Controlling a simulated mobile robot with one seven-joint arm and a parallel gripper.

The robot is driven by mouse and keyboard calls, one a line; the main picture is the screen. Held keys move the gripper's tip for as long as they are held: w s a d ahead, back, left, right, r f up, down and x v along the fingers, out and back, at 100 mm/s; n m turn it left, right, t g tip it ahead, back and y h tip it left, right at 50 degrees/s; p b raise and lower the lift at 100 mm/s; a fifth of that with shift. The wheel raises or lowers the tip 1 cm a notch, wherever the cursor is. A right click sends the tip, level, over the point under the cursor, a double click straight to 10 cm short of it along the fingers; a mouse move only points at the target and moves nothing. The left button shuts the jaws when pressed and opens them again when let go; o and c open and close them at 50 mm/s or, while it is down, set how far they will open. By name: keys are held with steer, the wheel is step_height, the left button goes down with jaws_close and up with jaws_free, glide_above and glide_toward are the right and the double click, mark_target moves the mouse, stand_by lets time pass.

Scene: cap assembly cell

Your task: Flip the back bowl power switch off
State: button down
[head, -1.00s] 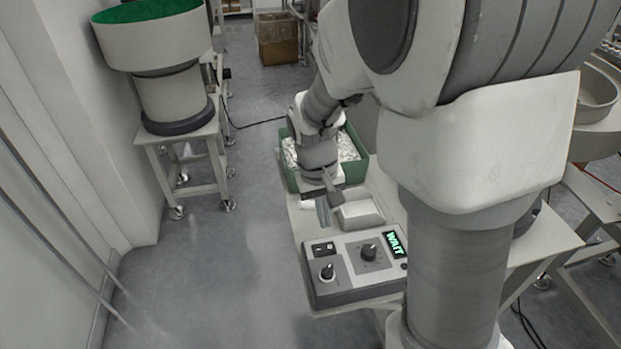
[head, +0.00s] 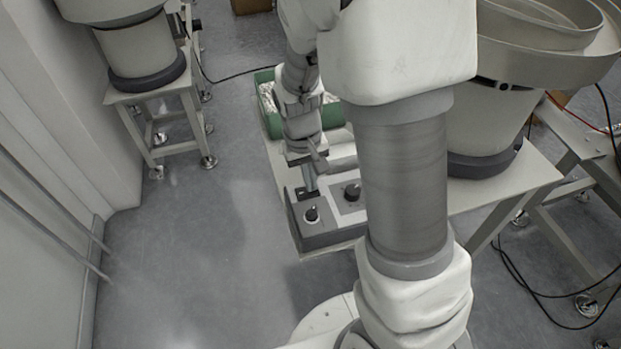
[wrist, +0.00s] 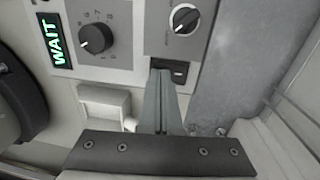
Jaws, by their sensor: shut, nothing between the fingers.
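The grey control box (head: 318,240) stands on the bench below my arm. A black rocker switch (wrist: 180,70) sits at its edge in the wrist view, partly covered by my fingers. In the head view, the switch area (head: 304,194) is also partly hidden. My gripper (wrist: 161,72) is shut and empty, its fingertips right at the switch. It points down at the box in the head view (head: 311,188). I cannot tell whether the tips touch the switch or which way the rocker is set.
The box carries a small knob (wrist: 185,18), a larger dial (wrist: 96,39) and a display (wrist: 54,40) reading WAIT. A green bin (head: 266,118) of pale parts stands behind. Feeder bowls stand left (head: 145,65) and right (head: 490,115). Open floor lies left of the bench.

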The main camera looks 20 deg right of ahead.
mark_target(304, 191)
steer(key=shift+s+d+f+y+b, duration=0.1)
steer(key=shift+d+f+y+b, duration=0.15)
steer(key=shift+f+y+b, duration=0.15)
steer(key=shift+f, duration=0.1)
steer(key=shift+s+a, duration=0.1)
steer(key=shift+a, duration=0.05)
steer(key=shift+a+p, duration=0.3)
steer(key=shift+a, duration=0.55)
steer(key=shift+r+p, duration=0.6)
steer(key=shift+r, duration=0.15)
step_height(304, 191, up, 13)
steer(key=p, duration=0.5)
steer(key=shift+w+r, duration=0.2)
steer(key=shift+w, duration=0.05)
